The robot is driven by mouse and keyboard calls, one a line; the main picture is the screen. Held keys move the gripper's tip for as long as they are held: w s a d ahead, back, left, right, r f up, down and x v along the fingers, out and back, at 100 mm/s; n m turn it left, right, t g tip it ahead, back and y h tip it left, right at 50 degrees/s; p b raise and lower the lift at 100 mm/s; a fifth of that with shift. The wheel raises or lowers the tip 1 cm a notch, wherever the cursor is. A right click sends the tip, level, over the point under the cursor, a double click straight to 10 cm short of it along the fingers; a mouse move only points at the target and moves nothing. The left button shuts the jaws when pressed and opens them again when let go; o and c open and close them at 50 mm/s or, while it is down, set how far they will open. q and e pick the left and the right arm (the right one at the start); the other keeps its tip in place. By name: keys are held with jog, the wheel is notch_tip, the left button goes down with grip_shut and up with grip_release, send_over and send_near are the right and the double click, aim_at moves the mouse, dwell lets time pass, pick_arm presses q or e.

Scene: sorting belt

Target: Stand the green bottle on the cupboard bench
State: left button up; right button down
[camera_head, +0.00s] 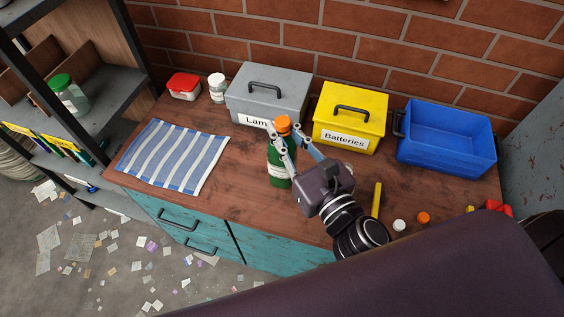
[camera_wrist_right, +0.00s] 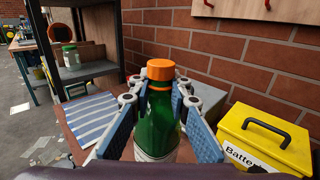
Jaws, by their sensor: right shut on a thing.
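The green bottle (camera_head: 279,165) has an orange cap and a pale label and is upright at the middle of the wooden bench top (camera_head: 235,205). My right gripper (camera_head: 284,143) is shut on the bottle around its upper part. In the right wrist view the bottle (camera_wrist_right: 157,130) stands between the two blue finger pads. Whether its base touches the bench top is hard to tell. The bench is a teal cupboard with drawers (camera_head: 190,230). My left gripper is not in view.
A blue striped cloth (camera_head: 175,157) lies left of the bottle. Behind stand a grey lidded box (camera_head: 268,90), a yellow batteries box (camera_head: 350,115) and a blue bin (camera_head: 445,150). A red-lidded tub (camera_head: 184,86) and a white jar (camera_head: 217,87) stand at the back left. Small caps (camera_head: 424,218) lie at the front right.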

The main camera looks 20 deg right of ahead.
notch_tip(320, 180, down, 8)
jog(key=b, duration=0.3)
jog(key=shift+f, duration=0.2)
jog(key=shift+f+b, duration=0.2)
jog(key=shift+b, duration=0.1)
jog(key=c, duration=1.8)
grip_release()
